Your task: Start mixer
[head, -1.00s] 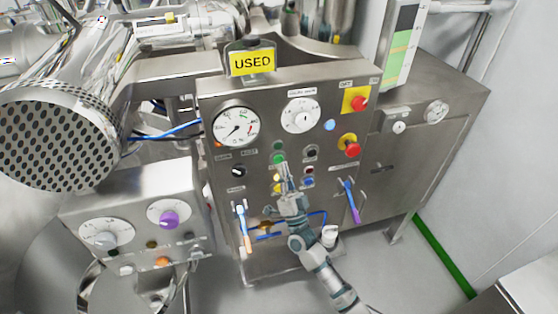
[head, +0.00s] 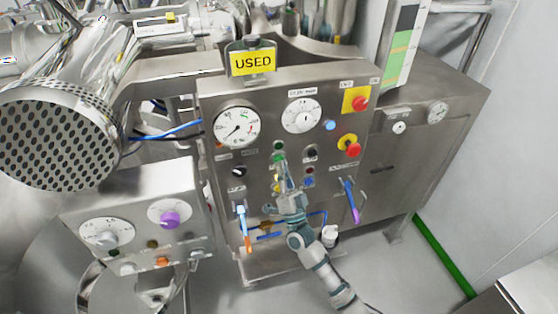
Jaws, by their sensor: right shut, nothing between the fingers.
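The mixer's steel control panel (head: 220,95) stands in the middle of the head view. It carries two green buttons, an upper one (head: 278,146) and a lower one (head: 279,157), along with black, red, blue and yellow controls. My right gripper (head: 283,162) is shut and empty. Its fingertips are at the lower green button and partly cover it; I cannot tell whether they touch it. The gripper also hides part of the yellow control (head: 276,186) below. My left gripper is not in view.
Two red knobs on yellow plates (head: 360,103) (head: 351,148) sit at the panel's upper right. A yellow "USED" sign (head: 253,63) stands on top. A smaller panel with a purple knob (head: 169,217) stands at left.

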